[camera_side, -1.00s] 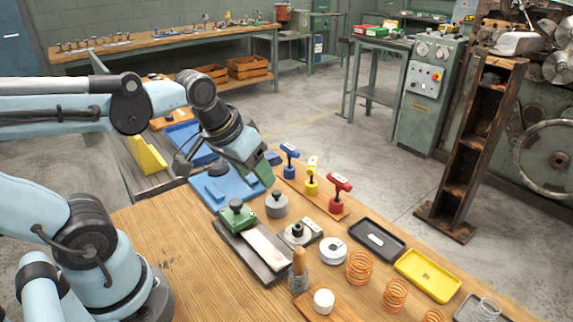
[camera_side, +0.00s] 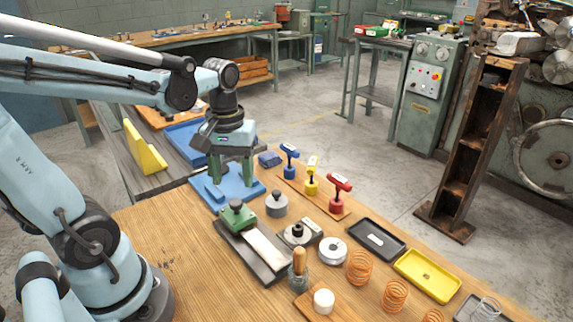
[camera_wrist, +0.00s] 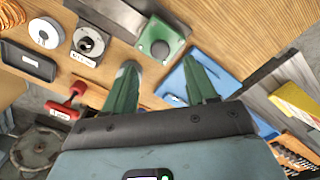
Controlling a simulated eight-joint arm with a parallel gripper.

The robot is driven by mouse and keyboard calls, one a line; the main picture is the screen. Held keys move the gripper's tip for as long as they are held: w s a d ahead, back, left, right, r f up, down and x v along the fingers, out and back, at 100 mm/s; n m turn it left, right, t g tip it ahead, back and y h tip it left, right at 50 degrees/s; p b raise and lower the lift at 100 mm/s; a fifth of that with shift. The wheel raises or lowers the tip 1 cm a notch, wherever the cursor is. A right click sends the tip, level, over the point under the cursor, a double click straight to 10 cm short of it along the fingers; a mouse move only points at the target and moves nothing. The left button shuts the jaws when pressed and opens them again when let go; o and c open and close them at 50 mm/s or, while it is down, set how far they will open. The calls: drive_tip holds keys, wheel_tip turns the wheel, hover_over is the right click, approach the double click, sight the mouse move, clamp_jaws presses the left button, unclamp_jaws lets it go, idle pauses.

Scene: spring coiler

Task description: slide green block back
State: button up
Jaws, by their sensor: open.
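The green block (camera_side: 236,214) with a dark round knob on top sits at the far left end of a grey metal slide (camera_side: 274,261) on the wooden bench. In the wrist view the green block (camera_wrist: 163,38) shows at the top, beyond the fingertips. My gripper (camera_side: 232,180) points down with its green fingers apart and nothing between them. It hangs over the blue tray, behind the block and apart from it. In the wrist view my gripper (camera_wrist: 160,66) has both fingers clearly spread.
The blue tray (camera_side: 226,201) lies behind the slide. A grey knobbed weight (camera_side: 276,205) stands close right of the block. Blue, yellow and red (camera_side: 337,195) T-handled tools stand farther right. A yellow angled block (camera_side: 145,150) is at left. Bare bench lies left of the slide.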

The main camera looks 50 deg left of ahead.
sight(236, 202)
drive_tip(key=shift+f, duration=3)
drive_tip(key=shift+c, duration=0.5)
clamp_jaws()
